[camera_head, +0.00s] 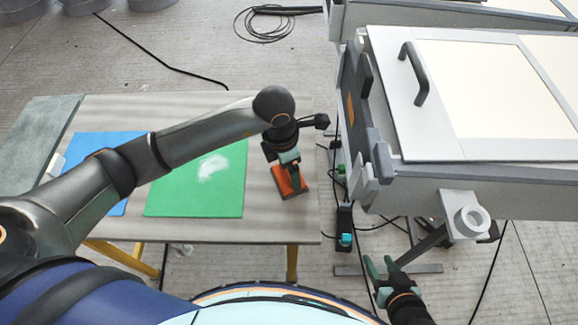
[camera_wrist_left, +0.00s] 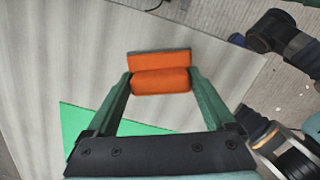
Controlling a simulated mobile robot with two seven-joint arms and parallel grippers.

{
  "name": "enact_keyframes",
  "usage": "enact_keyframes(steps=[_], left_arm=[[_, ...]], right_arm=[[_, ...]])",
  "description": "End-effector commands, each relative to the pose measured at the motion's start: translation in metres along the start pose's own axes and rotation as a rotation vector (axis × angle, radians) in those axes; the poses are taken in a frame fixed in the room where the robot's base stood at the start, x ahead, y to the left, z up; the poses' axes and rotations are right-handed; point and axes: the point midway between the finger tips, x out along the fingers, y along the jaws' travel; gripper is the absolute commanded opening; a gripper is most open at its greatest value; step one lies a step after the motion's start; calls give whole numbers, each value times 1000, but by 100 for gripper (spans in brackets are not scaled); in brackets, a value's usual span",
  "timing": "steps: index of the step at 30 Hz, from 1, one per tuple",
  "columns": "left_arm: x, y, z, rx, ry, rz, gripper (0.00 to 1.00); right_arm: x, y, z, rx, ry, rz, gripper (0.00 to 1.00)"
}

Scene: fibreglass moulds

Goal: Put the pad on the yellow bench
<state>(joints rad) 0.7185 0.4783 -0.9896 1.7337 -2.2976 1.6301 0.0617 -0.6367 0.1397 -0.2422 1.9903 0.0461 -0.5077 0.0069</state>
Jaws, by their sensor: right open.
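The orange pad (camera_head: 291,181) is at the right end of the bench (camera_head: 260,222), which has a grey-brown top and yellow legs. My left gripper (camera_head: 289,166) points down over the pad. In the left wrist view the pad (camera_wrist_left: 160,81) fills the space between the two green fingers, which meet its sides; I see no gap. Whether its underside touches the bench top is unclear. My right gripper (camera_head: 380,262) is open and empty, low down beside the bench on the right.
A green sheet (camera_head: 195,195) with a white patch and a blue sheet (camera_head: 90,150) lie on the bench, partly under my left arm. A grey mould (camera_head: 480,175) with a handled panel stands at the right. Cables lie on the floor.

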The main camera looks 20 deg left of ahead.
Motion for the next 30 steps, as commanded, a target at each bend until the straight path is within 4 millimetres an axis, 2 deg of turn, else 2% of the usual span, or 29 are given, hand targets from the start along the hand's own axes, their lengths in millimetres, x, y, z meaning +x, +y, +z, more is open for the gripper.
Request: enact_keyframes(steps=[3, 10, 14, 24, 30], left_arm=[[-1, 0, 0, 0, 0, 0, 100], [-2, 0, 0, -1, 0, 0, 100], [-10, 1, 1, 0, -2, 2, 100], [-80, 1, 1, 1, -4, 5, 100], [-112, 1, 1, 0, -2, 2, 100]], right_arm=[[0, -1, -2, -1, 3, -2, 50], [-1, -1, -3, -1, 5, -2, 50], [-3, -1, -6, -1, 10, -1, 50], [-5, 4, -5, -1, 6, 9, 50], [-7, 6, -2, 1, 1, 15, 50]])
